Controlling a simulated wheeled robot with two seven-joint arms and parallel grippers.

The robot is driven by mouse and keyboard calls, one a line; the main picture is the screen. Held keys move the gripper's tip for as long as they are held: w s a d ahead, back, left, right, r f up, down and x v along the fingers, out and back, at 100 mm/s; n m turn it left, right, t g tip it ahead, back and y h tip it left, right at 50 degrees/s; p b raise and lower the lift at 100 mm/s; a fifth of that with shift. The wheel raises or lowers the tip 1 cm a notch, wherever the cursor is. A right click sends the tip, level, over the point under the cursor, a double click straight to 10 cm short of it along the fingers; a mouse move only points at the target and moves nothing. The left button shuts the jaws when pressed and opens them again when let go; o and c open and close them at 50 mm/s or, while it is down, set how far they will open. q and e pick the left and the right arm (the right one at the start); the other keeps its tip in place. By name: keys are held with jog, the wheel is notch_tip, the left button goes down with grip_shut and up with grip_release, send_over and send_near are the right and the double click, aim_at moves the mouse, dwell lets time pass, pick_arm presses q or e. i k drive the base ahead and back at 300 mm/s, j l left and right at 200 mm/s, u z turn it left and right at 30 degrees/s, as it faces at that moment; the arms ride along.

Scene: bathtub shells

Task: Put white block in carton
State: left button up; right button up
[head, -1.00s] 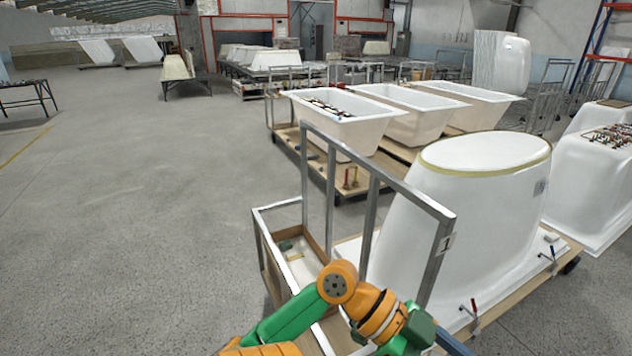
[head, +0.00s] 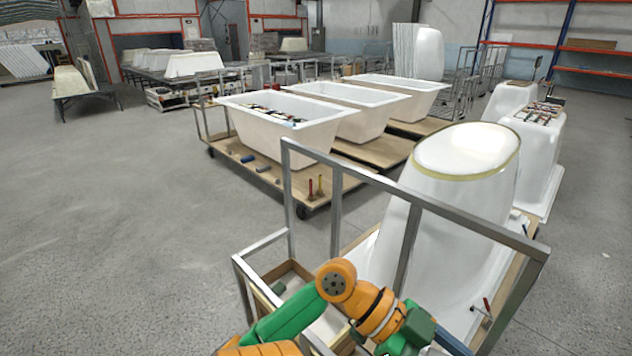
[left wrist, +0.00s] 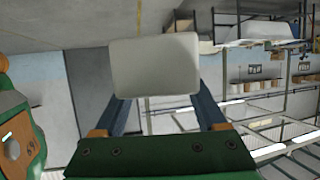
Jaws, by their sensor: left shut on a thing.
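In the left wrist view a white block (left wrist: 155,62) sits between the two blue fingers of my left gripper (left wrist: 160,104), which is shut on it. In the head view my left arm reaches across the lower middle, and only part of the left gripper (head: 452,344) shows at the bottom edge; the block is out of sight there. A brown, open-topped box that looks like the carton (head: 292,268) stands in the near end of the metal-framed trolley, partly hidden behind my arm. My right gripper is not in view.
The trolley's grey metal frame (head: 420,203) rises close in front of my arm. A large white tub shell (head: 455,220) stands upside down behind it. White tubs (head: 290,130) stand on a wooden trolley farther back. Open grey floor (head: 110,220) lies to the left.

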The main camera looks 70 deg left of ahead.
aim_at(326, 330)
jog(key=k+j+z, duration=0.1)
jog(key=j, duration=0.35)
jog(key=k+j+z, duration=0.15)
jog(key=j, duration=0.3)
jog(key=k+j+z, duration=0.1)
jog(key=k+j, duration=0.15)
jog(key=j, duration=0.2)
jog(key=k+j+z, duration=0.1)
jog(key=j, duration=0.3)
jog(key=k+j+z, duration=0.1)
jog(key=k+j, duration=0.25)
jog(key=k+j+z, duration=0.15)
jog(key=j, duration=0.25)
jog(key=k+j+z, duration=0.3)
jog(key=k+j, duration=0.3)
jog(key=j, duration=0.3)
jog(key=k+j+z, duration=0.25)
jog(key=k+j, duration=0.45)
jog(key=k+j+z, duration=0.1)
jog(key=j, duration=0.4)
jog(key=k+j+z, duration=0.15)
jog(key=j, duration=0.3)
jog(key=i, duration=0.05)
